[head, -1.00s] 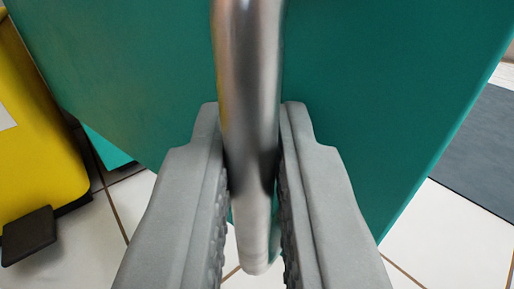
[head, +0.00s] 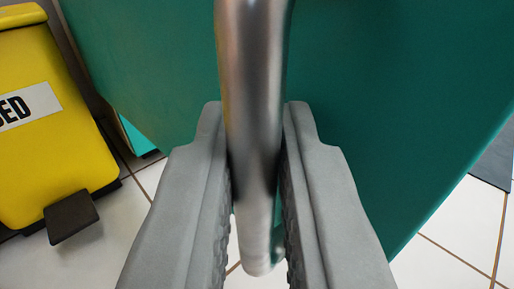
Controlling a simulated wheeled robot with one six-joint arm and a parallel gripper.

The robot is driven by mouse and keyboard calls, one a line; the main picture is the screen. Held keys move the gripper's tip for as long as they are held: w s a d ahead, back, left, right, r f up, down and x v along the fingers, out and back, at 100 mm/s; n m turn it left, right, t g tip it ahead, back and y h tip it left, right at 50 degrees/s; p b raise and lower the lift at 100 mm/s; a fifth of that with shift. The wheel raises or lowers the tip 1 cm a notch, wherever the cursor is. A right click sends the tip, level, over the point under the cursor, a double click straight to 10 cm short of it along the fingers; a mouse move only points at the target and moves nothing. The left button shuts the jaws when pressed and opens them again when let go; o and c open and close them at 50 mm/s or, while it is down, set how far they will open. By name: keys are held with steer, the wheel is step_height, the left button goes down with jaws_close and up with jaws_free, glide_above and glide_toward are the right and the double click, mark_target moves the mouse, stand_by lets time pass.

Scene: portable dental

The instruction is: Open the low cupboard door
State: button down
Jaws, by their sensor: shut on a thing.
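The green cupboard door (head: 400,110) fills much of the head view, its lower edges running down to a corner near the bottom middle. A metal bar handle (head: 254,90) stands in front of it, running from the top edge down to a bent lower end. My gripper (head: 256,150) is shut on the handle, one grey finger on each side of the bar. The handle's upper end is out of view. A strip of brighter green (head: 137,137) shows past the door's left edge; how far the door stands open is hard to tell.
A yellow pedal bin (head: 60,150) with a white label and dark pedal stands close to the left of the door. White floor tiles (head: 440,235) show below. A dark grey patch (head: 492,165) lies at the right edge.

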steer(key=shift+w+a+r, duration=0.1)
steer(key=shift+a, duration=0.05)
steer(key=c, duration=1.8)
jaws_free()
steer(key=s, duration=1.7)
steer(key=shift+s+d, duration=0.2)
steer(key=shift+d, duration=0.1)
